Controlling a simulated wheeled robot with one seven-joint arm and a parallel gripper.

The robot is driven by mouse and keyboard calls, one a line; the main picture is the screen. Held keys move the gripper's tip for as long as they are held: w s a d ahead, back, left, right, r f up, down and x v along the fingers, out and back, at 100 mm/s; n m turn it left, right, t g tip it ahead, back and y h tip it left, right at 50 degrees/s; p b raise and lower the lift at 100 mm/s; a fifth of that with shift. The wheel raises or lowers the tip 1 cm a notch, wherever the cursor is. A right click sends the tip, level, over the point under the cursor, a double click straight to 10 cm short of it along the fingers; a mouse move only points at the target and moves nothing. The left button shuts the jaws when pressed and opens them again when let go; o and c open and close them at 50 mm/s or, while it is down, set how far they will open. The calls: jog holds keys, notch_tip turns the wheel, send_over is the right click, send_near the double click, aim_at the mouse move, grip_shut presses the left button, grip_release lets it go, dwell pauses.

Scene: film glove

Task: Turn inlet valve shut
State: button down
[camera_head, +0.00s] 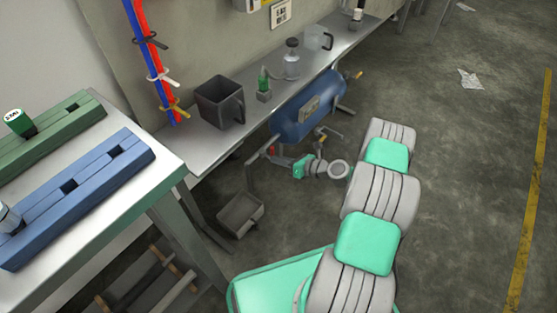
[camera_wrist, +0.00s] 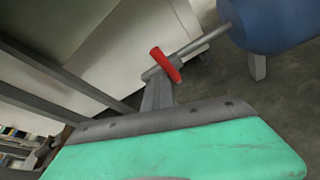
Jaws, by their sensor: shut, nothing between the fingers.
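The inlet valve shows as a red lever handle (camera_wrist: 165,65) on a grey pipe that runs into the blue tank (camera_wrist: 285,22) in the wrist view. In the head view the red handle (camera_head: 272,150) is small, at the near left end of the blue tank (camera_head: 308,108) under the bench. My gripper (camera_head: 282,161) is shut and empty, its tip close to the handle. In the wrist view my gripper's narrow grey fingers (camera_wrist: 157,92) point at the lower part of the handle. I cannot tell whether they touch it. The handle stands tilted across the pipe.
A steel bench (camera_head: 262,107) runs above the tank, with a dark grey jug (camera_head: 220,101) and bottles on it. A grey open bin (camera_head: 240,214) is on the floor to the left of my gripper. The floor to the right is mostly clear.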

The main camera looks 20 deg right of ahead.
jog(key=shift+w+d+r, duration=0.25)
jog(key=shift+w+r, duration=0.2)
jog(key=shift+r, duration=0.05)
jog(key=s+d+p, duration=0.4)
jog(key=s+d, duration=0.2)
jog(key=s, duration=0.5)
jog(key=a+r+n+g+h+p, duration=0.1)
jog(key=a+r+n+g+p, duration=0.35)
jog(key=r, duration=0.75)
jog(key=a+r+n+g+h+p, duration=0.1)
jog(key=r+n+h+p, duration=0.1)
jog(key=r+n+p, duration=0.75)
jog(key=a+r+n+g+h+p, duration=0.15)
jog(key=r+n+p, duration=0.3)
jog(key=r, duration=0.95)
jog(key=s+a+r+n+h+p, duration=0.1)
jog(key=s+r+n+p, duration=0.3)
jog(key=r, duration=0.5)
jog(key=s+a+r+n+h+p, duration=0.2)
jog(key=s+r+n+p, duration=0.3)
jog(key=r, duration=0.5)
jog(key=s+a+r+n+h+p, duration=0.2)
jog(key=s+r+n+p, duration=0.3)
jog(key=r, duration=0.4)
jog(key=shift+s+a+r+g, duration=0.15)
jog(key=shift+s+r+g, duration=0.2)
jog(key=shift+s, duration=0.5)
